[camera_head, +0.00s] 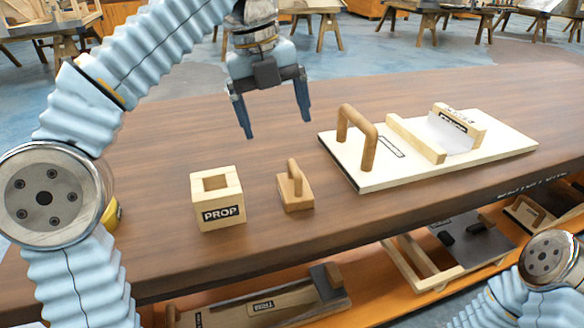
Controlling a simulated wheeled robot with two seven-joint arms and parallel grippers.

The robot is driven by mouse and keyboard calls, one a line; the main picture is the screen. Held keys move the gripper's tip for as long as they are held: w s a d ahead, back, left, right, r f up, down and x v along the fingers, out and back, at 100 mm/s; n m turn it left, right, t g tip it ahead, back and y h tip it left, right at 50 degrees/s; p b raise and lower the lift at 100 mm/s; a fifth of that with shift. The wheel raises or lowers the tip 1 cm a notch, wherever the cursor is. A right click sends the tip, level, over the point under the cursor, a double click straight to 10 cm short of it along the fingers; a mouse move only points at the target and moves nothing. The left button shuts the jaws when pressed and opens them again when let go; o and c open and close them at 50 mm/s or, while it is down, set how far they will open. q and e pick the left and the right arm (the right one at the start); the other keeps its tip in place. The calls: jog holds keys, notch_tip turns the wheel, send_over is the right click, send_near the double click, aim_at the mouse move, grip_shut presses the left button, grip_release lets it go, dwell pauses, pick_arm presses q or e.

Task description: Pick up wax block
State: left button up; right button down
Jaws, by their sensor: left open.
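My left gripper (277,127) hangs above the table with its two fingers spread and nothing between them. Below it on the wooden table (440,90) stands a small wooden block with an arched handle (295,190). To its left is a hollow, square wooden box labelled PROP (217,198). No block carries a readable wax label, so I cannot tell for sure which one is the wax block. A yellow item (112,213) is mostly hidden behind my left arm. My right arm shows at the lower right, but its gripper is out of view.
A pale board with a handle and wooden rails (470,165) lies on the right of the table. The shelf below holds a long labelled wooden tool (265,300) and framed pieces (470,240). The table's middle back is clear. Other workbenches stand behind.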

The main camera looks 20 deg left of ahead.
pick_arm(q)
jog(key=b, duration=0.3)
send_over(292, 187)
jog(key=a, duration=0.2)
jog(key=f, duration=0.7)
jog(key=shift+w+d+f, duration=0.15)
jog(key=shift+d+f, duration=0.1)
jog(key=f, duration=0.2)
jog(key=d+f+b, duration=0.1)
jog(key=f, duration=0.2)
jog(key=shift+d, duration=0.1)
jog(key=shift+d+f, duration=0.1)
jog(key=shift+f, duration=0.4)
jog(key=c, duration=1.2)
